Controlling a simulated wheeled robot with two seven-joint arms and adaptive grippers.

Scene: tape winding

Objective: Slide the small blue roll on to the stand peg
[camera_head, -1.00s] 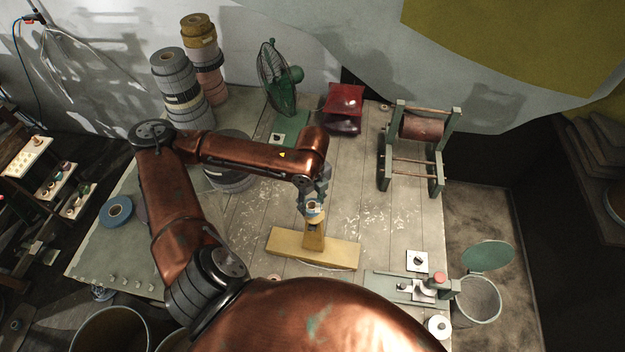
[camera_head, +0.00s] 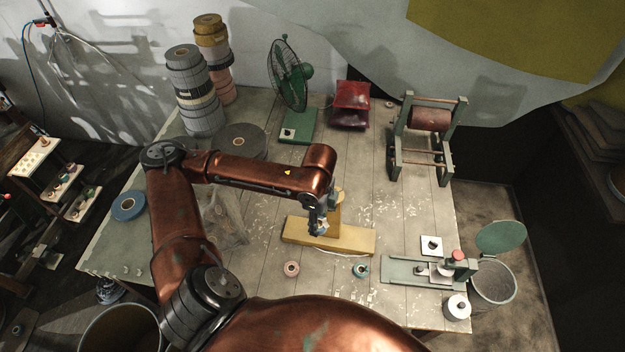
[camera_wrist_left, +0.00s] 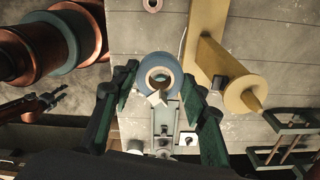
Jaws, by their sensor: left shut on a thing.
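The small blue roll (camera_wrist_left: 160,58) is a blue ring with a pale core, held between the two green fingers of my left gripper (camera_head: 319,222) in the left wrist view. In the head view the roll is mostly hidden by the gripper. The yellow stand (camera_head: 355,243) has a long flat base and an upright. The roll is apart from the peg. My gripper is just left of the upright in the head view.
A pink roll (camera_head: 291,268) and a teal roll (camera_head: 361,269) lie in front of the stand. A grey-green fixture (camera_head: 400,270) is at front right, a roller frame (camera_head: 440,150) at back right. A green fan (camera_head: 290,80) and stacked rolls (camera_head: 195,85) stand behind.

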